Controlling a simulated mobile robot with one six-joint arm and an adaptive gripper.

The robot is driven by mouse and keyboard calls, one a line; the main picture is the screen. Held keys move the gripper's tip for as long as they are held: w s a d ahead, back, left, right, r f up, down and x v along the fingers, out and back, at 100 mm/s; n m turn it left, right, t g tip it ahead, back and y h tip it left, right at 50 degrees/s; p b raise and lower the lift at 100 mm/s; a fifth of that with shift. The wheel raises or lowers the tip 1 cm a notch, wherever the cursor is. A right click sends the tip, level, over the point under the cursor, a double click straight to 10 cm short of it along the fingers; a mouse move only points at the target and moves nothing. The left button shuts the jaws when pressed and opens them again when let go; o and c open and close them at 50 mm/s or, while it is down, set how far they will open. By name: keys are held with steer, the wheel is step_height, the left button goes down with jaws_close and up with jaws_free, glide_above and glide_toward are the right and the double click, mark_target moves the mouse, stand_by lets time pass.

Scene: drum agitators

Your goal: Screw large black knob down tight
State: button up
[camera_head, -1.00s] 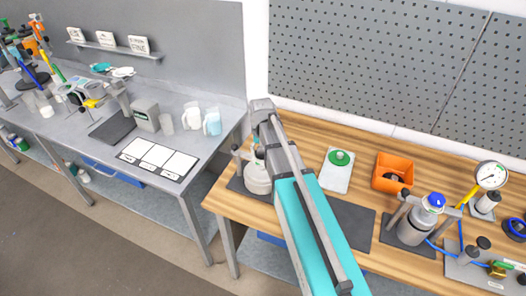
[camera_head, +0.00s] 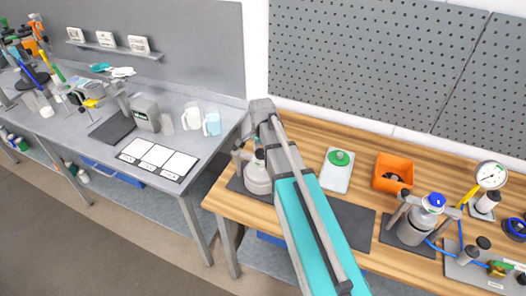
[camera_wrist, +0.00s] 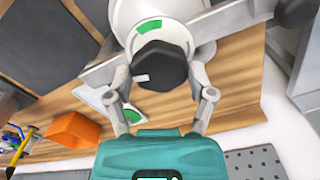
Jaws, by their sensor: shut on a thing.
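The large black knob (camera_wrist: 160,66) has a faceted side and a white mark. It sits over a grey crossbar (camera_wrist: 100,75) on top of a pale vessel (camera_wrist: 152,14) in the wrist view. My gripper (camera_wrist: 161,84) has one finger on each side of the knob and is shut on it. In the head view the vessel (camera_head: 257,178) stands at the left end of the wooden bench, partly covered by my arm. The knob and my fingertips cannot be made out there.
A white tray with a green round piece (camera_head: 340,158), an orange bin (camera_head: 397,165) and a second clamped vessel (camera_head: 412,230) with a blue top stand to the right. A pressure gauge (camera_head: 491,175) is farther right. A grey bench (camera_head: 160,100) is at left.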

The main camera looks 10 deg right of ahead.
steer(key=shift+m, duration=0.5)
steer(key=o, duration=1.1)
steer(key=shift+s+r, duration=0.1)
